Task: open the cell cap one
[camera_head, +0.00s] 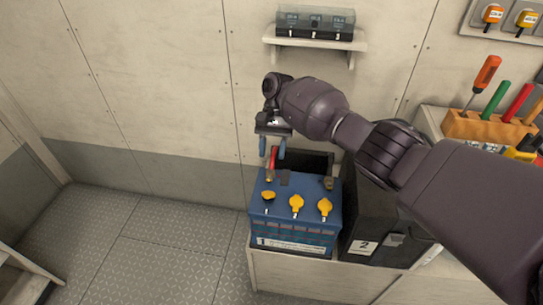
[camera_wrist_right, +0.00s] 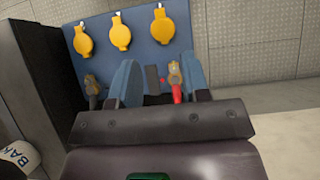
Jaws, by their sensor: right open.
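A blue battery (camera_head: 290,228) labelled 1 stands on a low bench by the wall. It carries three yellow caps in a row: a left cap (camera_head: 268,195), a middle cap (camera_head: 296,203) and a right cap (camera_head: 325,207). No cap's own number is readable. The wrist view also shows the caps, the middle one (camera_wrist_right: 120,32) among them. My right gripper (camera_head: 272,150) is open and empty, its blue fingers above the battery's back edge near the red-marked terminal (camera_head: 271,165). In the wrist view that terminal (camera_wrist_right: 176,82) appears between the fingers. The left gripper is out of view.
A black box (camera_head: 365,225) labelled 2 stands close on the battery's right. An orange rack (camera_head: 490,126) with several screwdrivers stands at right. The metal floor (camera_head: 150,245) at left is clear.

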